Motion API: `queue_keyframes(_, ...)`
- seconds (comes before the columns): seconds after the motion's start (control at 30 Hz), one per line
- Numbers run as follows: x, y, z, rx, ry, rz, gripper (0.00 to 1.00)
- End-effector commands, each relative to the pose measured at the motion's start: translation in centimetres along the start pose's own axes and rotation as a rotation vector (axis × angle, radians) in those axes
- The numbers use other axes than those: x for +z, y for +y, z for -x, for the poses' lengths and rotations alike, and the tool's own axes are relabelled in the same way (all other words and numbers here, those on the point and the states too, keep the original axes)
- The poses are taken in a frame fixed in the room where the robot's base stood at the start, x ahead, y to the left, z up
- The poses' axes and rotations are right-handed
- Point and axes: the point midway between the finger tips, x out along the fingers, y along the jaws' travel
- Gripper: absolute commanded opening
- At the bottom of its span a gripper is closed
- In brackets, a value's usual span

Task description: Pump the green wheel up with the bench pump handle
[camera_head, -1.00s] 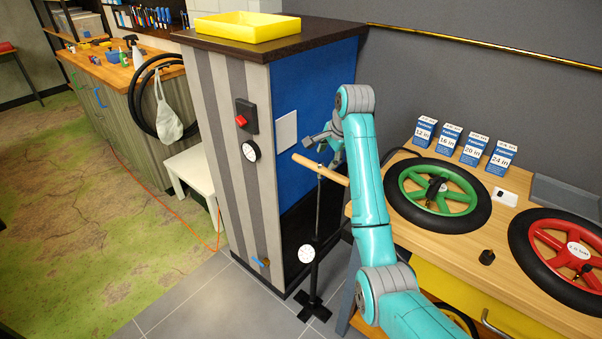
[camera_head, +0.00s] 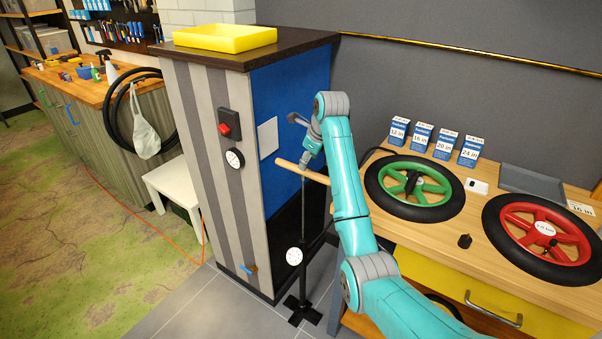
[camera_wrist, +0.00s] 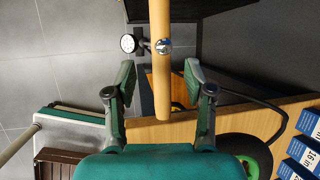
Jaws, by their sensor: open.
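The bench pump has a wooden crossbar handle (camera_head: 290,167) on a thin upright rod. Its white gauge (camera_head: 294,256) sits low on the rod and its black foot (camera_head: 303,312) stands on the floor. My gripper (camera_head: 307,158) is at the handle, seen from above and behind. In the wrist view my gripper (camera_wrist: 160,78) is open, its two fingers on either side of the handle (camera_wrist: 161,50) with gaps on both sides. The green wheel (camera_head: 421,197) with its black tyre lies flat on the wooden bench. Whether a hose joins its valve is unclear.
A striped cabinet (camera_head: 188,135) with a yellow tray (camera_head: 225,38) stands left of the pump. A white stool (camera_head: 172,183) stands farther left.

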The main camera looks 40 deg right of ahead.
Motion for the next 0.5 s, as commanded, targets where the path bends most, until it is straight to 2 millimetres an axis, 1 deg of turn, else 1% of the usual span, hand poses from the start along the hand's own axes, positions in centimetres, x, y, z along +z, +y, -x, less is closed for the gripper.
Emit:
queue_keyframes(0.03, 0.0, 0.1, -1.0, 0.002, 0.002, 0.001, 0.54)
queue_keyframes(0.1, 0.0, 0.1, -2.2, 0.002, 0.001, 0.002, 0.54)
queue_keyframes(0.3, 0.0, 0.1, -5.6, 0.002, 0.001, 0.003, 0.54)
queue_keyframes(0.4, 0.1, 0.0, -6.8, 0.001, 0.001, 0.003, 0.54)
queue_keyframes(0.5, 0.1, 0.0, -7.5, 0.0, 0.0, 0.003, 0.54)
